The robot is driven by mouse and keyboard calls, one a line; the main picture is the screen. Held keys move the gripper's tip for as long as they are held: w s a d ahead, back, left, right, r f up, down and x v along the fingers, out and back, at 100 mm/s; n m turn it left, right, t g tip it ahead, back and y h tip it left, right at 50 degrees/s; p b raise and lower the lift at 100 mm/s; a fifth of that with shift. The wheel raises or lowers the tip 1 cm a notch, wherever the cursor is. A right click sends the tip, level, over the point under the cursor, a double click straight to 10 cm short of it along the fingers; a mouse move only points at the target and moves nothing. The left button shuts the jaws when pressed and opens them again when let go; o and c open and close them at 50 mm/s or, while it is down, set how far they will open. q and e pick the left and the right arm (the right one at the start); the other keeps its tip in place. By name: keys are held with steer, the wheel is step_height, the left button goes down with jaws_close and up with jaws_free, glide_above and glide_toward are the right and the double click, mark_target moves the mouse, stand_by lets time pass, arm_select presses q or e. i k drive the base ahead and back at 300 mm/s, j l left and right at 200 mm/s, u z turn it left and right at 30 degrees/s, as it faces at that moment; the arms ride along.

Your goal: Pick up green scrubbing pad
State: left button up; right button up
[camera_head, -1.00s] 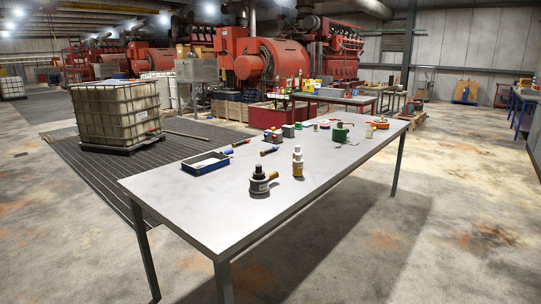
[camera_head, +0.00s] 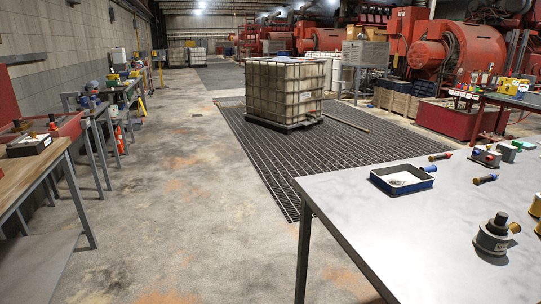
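I cannot make out a green scrubbing pad for certain in the head view. A small green item (camera_head: 523,144) lies at the far right of the grey table (camera_head: 350,200), beside a small grey-green box (camera_head: 507,152). It is too small to tell what it is. Neither of my grippers is in view.
On the grey table are a blue tray (camera_head: 402,180), screwdrivers (camera_head: 485,179) and a dark round container (camera_head: 493,236). A caged tank (camera_head: 284,92) stands on the floor grating. Workbenches (camera_head: 50,165) line the left wall. The concrete floor between is clear.

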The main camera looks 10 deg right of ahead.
mark_target(516, 144)
steer(key=i+u, duration=0.25)
steer(key=i, duration=1.6)
steer(key=i+z, duration=0.1)
steer(key=i, duration=0.6)
steer(key=i+j+z, duration=0.1)
steer(key=i, duration=0.6)
steer(key=i+j+z, duration=0.1)
steer(key=i, duration=0.6)
steer(key=i+l+z, duration=0.1)
steer(key=i+z, duration=0.2)
steer(key=z, duration=0.15)
steer(key=i+z, duration=0.65)
steer(key=z, duration=0.2)
steer(key=i+j+z, duration=0.25)
steer(key=z, duration=0.15)
